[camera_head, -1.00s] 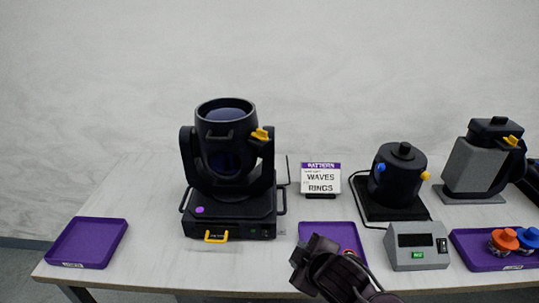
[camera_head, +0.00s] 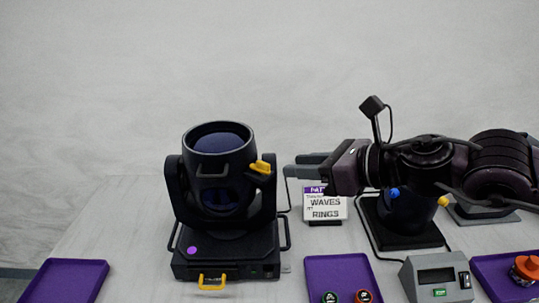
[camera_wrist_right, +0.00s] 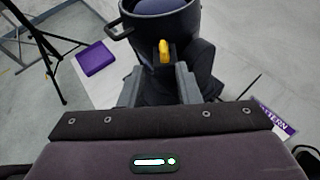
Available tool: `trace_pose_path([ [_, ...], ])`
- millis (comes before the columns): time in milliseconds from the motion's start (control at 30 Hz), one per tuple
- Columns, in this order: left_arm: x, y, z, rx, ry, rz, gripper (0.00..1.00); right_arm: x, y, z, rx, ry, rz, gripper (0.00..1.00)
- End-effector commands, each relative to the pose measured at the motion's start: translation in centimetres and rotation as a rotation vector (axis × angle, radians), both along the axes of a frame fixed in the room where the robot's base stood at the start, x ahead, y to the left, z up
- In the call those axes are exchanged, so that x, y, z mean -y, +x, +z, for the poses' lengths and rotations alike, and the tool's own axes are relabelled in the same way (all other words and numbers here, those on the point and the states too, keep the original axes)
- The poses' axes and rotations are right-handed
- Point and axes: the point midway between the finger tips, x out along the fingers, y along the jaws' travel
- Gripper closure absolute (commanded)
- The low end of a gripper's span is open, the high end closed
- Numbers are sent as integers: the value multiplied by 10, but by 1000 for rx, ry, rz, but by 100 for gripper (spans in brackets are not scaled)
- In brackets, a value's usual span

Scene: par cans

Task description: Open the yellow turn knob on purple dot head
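The black moving head (camera_head: 222,200) with the purple dot (camera_head: 192,250) on its base stands upright on the table. Its yellow turn knob (camera_head: 262,166) sticks out from the right arm of its yoke. My right gripper (camera_head: 294,166) is to the right of the knob, at about its height, with a small gap visible between them. In the right wrist view the gripper's two grey fingers (camera_wrist_right: 157,88) are spread with nothing between them. The knob (camera_wrist_right: 164,50) shows there just beyond the fingertips, roughly centred. My left gripper is in neither view.
A white sign (camera_head: 326,207) stands below my right gripper. My right arm partly covers another black fixture (camera_head: 405,215) with blue and yellow knobs. A grey meter box (camera_head: 437,277) and several purple trays (camera_head: 66,281) are along the front.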

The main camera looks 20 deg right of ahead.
Motion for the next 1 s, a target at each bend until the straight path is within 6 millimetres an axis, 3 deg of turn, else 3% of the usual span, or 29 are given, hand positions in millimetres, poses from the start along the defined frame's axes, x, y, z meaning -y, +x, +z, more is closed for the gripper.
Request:
trace_pose_path([
  [200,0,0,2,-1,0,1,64,8,-4,4,19,-63,20,70],
  [1000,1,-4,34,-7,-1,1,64,-35,48,-23,18,-56,19,70],
])
